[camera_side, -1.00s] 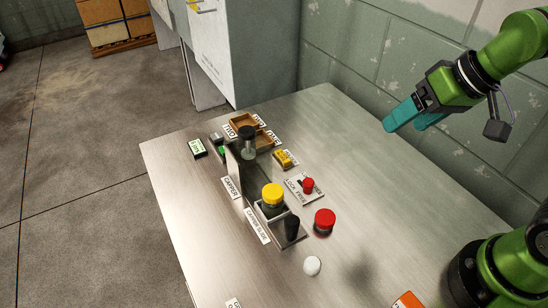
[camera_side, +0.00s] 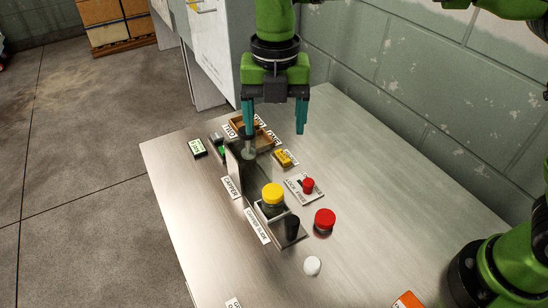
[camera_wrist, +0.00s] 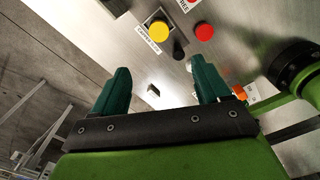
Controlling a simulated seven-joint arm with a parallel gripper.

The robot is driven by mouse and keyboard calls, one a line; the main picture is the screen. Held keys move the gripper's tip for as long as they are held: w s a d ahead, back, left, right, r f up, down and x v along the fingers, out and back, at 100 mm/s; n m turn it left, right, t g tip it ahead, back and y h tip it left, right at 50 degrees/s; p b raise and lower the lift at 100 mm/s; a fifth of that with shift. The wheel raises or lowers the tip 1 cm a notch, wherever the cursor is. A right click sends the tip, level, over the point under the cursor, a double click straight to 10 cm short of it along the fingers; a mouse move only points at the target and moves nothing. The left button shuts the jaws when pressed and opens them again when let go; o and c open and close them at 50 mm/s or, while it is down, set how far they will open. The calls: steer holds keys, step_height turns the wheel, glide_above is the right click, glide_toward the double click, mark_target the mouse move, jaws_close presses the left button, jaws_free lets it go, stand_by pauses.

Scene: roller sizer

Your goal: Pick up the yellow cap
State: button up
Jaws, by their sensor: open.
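The yellow cap (camera_side: 272,193) sits on top of a jar standing in the capper slide (camera_side: 269,213), near the middle of the table. It also shows in the wrist view (camera_wrist: 159,31), beyond my fingertips. My gripper (camera_side: 274,130) is open and empty. It hangs with fingers pointing down, above the far part of the table in the side view, apart from the cap. The wrist view shows both teal fingers (camera_wrist: 157,75) spread, with nothing between them.
A red-capped jar (camera_side: 324,221), a white cap (camera_side: 312,266) and a black knob (camera_side: 291,227) stand near the yellow cap. A red button (camera_side: 308,185), a yellow block (camera_side: 284,158) and wooden trays (camera_side: 264,140) lie farther back.

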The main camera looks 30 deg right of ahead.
glide_above(273, 192)
steer(key=shift+n, duration=0.4)
steer(key=f, duration=1)
steer(key=shift+d+f, duration=0.3)
steer(key=shift+a+f, duration=0.15)
steer(key=shift+f, duration=1.45)
steer(key=shift+a+f, duration=0.15)
steer(key=shift+f, duration=1.45)
steer(key=c, duration=1.1)
steer(key=shift+r, duration=0.1)
